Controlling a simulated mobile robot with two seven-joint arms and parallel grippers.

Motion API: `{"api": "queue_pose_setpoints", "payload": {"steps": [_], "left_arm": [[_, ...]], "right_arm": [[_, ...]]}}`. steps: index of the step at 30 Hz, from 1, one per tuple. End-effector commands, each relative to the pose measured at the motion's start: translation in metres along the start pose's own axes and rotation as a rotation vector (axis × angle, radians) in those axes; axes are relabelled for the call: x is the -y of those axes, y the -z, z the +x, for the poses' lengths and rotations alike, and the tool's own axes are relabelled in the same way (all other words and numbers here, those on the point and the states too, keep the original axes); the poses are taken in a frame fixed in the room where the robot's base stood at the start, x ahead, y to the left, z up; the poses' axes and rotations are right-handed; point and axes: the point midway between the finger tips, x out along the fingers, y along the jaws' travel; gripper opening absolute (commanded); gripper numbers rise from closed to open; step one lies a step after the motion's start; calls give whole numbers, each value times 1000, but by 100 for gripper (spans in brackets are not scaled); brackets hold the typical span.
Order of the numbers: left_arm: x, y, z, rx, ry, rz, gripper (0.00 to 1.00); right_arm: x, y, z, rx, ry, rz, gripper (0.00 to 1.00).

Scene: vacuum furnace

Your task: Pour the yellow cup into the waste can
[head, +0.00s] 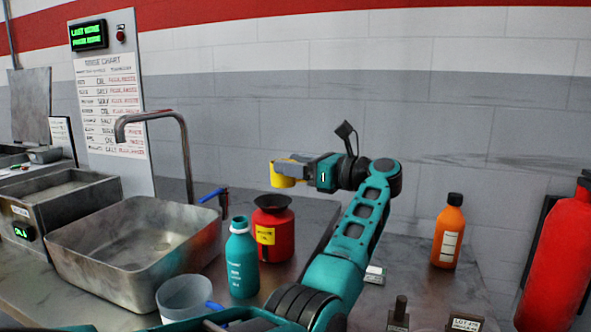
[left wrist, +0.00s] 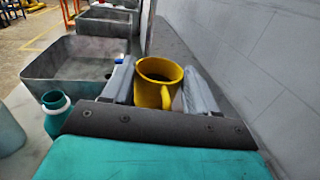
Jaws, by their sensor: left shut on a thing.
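The yellow cup (head: 283,180) is held in the air above and slightly behind the red waste can (head: 282,236), which has a yellow label and a dark funnel-like top. My left gripper (head: 300,168) comes from the right and is shut on the cup. In the left wrist view the yellow cup (left wrist: 150,92) sits between the two fingers of the left gripper (left wrist: 160,88), its handle toward the camera. The cup looks about upright, with something dark inside. The waste can is hidden in the left wrist view. My right gripper is not in view.
A teal bottle (head: 242,265) stands just left of the can, with a pale blue cup (head: 184,297) in front. A steel sink (head: 80,247) with a tall tap (head: 186,150) is at left. An orange bottle (head: 448,235) and red extinguisher (head: 558,260) are at right.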

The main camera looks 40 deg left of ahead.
Motion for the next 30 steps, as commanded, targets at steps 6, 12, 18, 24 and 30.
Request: {"api": "queue_pose_setpoints", "payload": {"steps": [6,12,18,24,30], "left_arm": [[-2,-2,-2,0,-20,0,25],[-1,1,-2,0,-19,0,25],[-1,6,-2,1,-19,0,25],[-1,10,-2,1,-19,0,25],[-1,14,-2,1,-18,0,25]], "right_arm": [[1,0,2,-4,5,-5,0],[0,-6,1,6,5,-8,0],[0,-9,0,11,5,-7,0],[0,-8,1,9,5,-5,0],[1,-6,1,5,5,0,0]]}}
